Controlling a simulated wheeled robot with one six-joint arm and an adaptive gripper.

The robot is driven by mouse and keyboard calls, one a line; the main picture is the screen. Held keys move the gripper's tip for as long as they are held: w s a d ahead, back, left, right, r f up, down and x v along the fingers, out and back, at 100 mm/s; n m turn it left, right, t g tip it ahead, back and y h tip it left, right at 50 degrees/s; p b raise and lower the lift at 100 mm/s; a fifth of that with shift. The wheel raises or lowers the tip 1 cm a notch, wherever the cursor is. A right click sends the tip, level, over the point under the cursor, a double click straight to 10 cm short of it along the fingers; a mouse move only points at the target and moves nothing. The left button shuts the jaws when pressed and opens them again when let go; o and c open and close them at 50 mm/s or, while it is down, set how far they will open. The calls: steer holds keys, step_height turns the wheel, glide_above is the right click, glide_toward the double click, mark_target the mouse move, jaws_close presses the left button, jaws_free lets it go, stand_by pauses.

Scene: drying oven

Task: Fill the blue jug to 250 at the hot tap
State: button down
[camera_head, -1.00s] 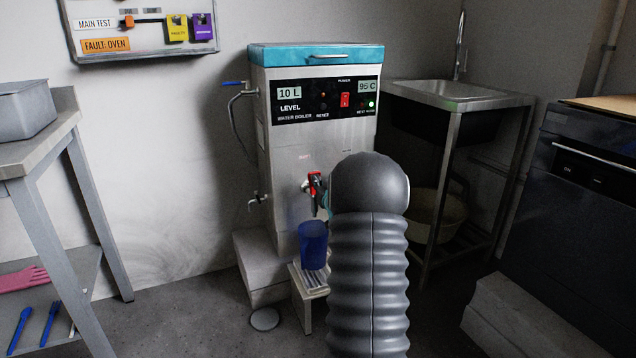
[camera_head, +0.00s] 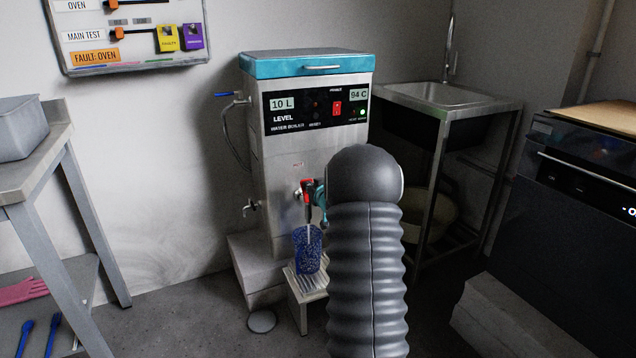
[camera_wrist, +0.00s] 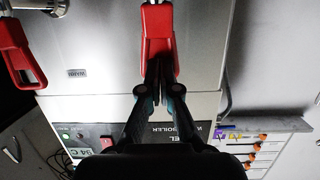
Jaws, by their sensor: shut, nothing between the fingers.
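The blue jug (camera_head: 307,250) stands upright on the slatted stand under the boiler's front tap. A thin stream of water (camera_head: 309,232) runs from the tap into it. The water level and the 250 mark cannot be read. The red tap lever (camera_head: 307,191) is on the boiler front, and a red lever (camera_wrist: 157,35) shows close up in the wrist view. My gripper (camera_wrist: 158,84) is shut, with its fingertips against or just beside this lever and nothing held. In the head view, my arm mostly hides the gripper (camera_head: 320,198).
The water boiler (camera_head: 308,150) shows 10 L and 94 C with a green light on. A second red handle (camera_wrist: 14,62) is at the wrist view's left. A side tap (camera_head: 250,208) is on the boiler's left. The sink (camera_head: 445,97) stands right, a steel table (camera_head: 40,165) left.

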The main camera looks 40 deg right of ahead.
steer(key=shift+w+d+r+p, duration=0.15)
steer(key=shift+w+p, duration=0.3)
steer(key=shift+w, duration=0.35)
steer(key=shift+s, duration=0.1)
stand_by(5.9)
steer(key=r+v, duration=0.2)
steer(key=v, duration=1.1)
steer(key=shift+r, duration=0.5)
